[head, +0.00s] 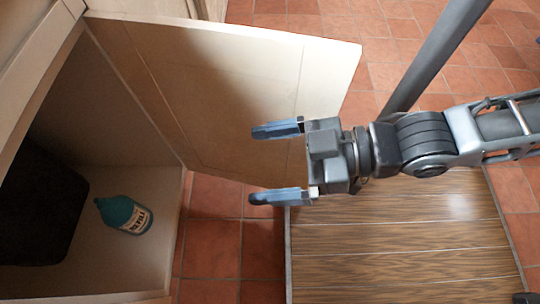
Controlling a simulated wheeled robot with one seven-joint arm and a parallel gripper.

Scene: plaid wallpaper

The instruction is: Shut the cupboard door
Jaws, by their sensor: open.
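The cupboard door (222,85) is light wood and stands wide open, swung out from the cupboard (125,180) at the left. My gripper (277,163) is in front of the door as seen from the head camera, with its two blue fingers spread apart and pointing left. Nothing is between the fingers. The upper finger overlaps the door in the picture, and the lower finger lies near its bottom edge. I cannot tell whether either finger touches the door.
Inside the cupboard are a teal bottle (124,214) and a dark bin-like object (38,205). A wood-topped surface (400,245) lies below my arm at the lower right. Red floor tiles (212,235) show between it and the cupboard.

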